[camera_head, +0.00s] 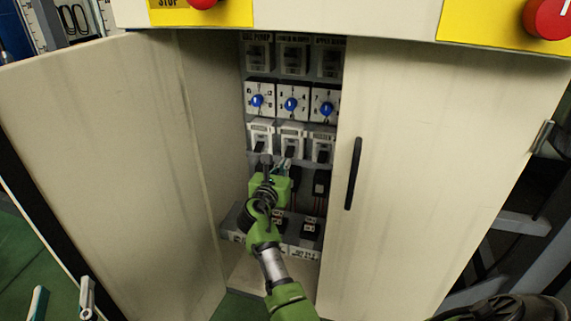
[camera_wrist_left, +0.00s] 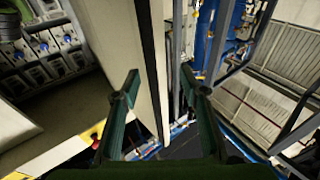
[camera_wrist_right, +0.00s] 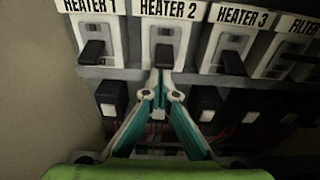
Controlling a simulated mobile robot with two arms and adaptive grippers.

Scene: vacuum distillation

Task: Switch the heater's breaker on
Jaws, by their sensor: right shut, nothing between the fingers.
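In the right wrist view a row of white breakers with black levers carries the labels HEATER 1 (camera_wrist_right: 93,50), HEATER 2 (camera_wrist_right: 165,32), HEATER 3 (camera_wrist_right: 232,60) and FILTER. The visible heater levers hang downward. My right gripper (camera_wrist_right: 163,78) is shut and empty. Its tips are at the lower end of the HEATER 2 lever; I cannot tell if they touch it. In the head view this gripper (camera_head: 272,163) reaches into the cabinet, just below the breaker row (camera_head: 292,137). My left gripper (camera_wrist_left: 165,92) is open and empty; its fingers (camera_head: 62,300) show at the head view's lower left.
The cabinet's left door (camera_head: 110,150) is swung open, and the right panel (camera_head: 435,180) with a black handle (camera_head: 353,173) borders the opening. Blue knobs (camera_head: 290,104) sit above the breakers. Black sockets (camera_wrist_right: 204,102) and wires lie below. Red stop buttons (camera_head: 548,17) are on top.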

